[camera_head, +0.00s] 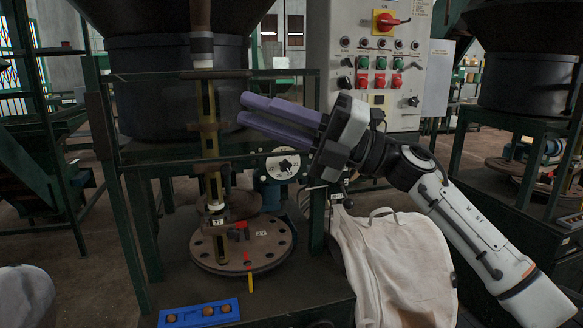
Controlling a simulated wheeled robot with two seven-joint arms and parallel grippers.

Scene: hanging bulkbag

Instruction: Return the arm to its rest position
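My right arm (468,225) comes in from the lower right and reaches up and left. My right gripper (243,110) has two purple fingers pointing left, with a narrow gap showing between them and nothing in it. It is in front of the dark machine frame, above and left of the control box's lower edge. A white cloth bag (395,265) hangs below the gripper's wrist. Its upper left corner is near a small hook or tag, and I cannot tell exactly how it is attached. My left gripper is not in view.
A grey control box (375,55) with a red switch stands behind the arm. A round plate (243,245) and a blue tray (199,313) with round brown pieces are on the bench at lower left. A dial (284,164) is below the fingers. Metal posts crowd the left.

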